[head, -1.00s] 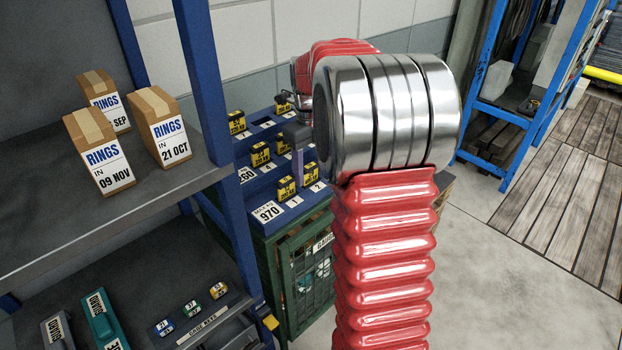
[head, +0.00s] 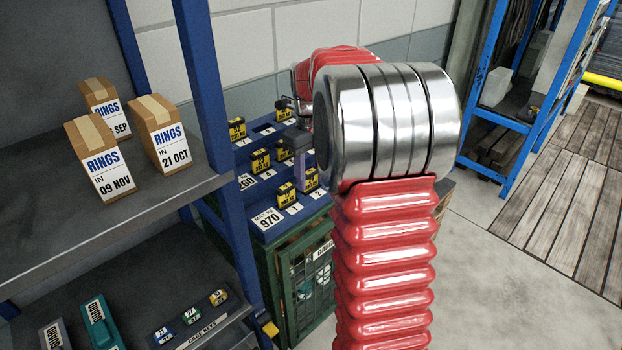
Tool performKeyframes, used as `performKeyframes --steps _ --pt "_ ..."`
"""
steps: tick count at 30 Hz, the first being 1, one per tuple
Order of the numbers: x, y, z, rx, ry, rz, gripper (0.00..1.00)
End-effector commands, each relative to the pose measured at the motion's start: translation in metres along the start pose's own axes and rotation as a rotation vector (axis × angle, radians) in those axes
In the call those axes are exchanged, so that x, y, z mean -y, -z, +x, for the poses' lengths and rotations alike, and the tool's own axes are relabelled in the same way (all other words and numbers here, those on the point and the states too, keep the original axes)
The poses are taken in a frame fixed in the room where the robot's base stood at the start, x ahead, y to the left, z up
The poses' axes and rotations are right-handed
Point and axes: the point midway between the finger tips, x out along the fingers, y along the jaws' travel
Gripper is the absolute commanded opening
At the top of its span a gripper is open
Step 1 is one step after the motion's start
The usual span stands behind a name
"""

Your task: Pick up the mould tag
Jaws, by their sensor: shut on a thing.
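Several yellow-and-black mould tags stand on a blue stepped rack (head: 262,187). My gripper (head: 302,180) is small in the head view, reaching down over the rack's front right. It is shut on a mould tag (head: 312,179), which shows just right of the grey finger. My arm hides the far finger and the rack's right end. I cannot tell whether the held tag is clear of its seat. Another tag (head: 285,195) stands just left of the finger, on the front step by the white 970 label (head: 268,218).
The rack sits on a green mesh cabinet (head: 305,280). At the left, a shelf (head: 60,235) holds boxes of rings (head: 98,165), with small key tags (head: 190,315) below. A blue upright (head: 207,90) stands left of the rack. Floor at the right (head: 500,260) is clear.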

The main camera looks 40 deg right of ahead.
Motion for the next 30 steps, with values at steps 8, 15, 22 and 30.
performKeyframes --steps 8,15,22,30 --pt "0.001 -0.001 -0.036 0.005 0.003 0.0 0.18" --pt "0.001 -0.001 -0.077 0.003 0.002 0.0 0.18" --pt "0.0 0.0 -0.096 0.001 0.001 0.0 0.18" --pt "0.0 0.0 -0.097 0.001 0.001 0.001 0.18"
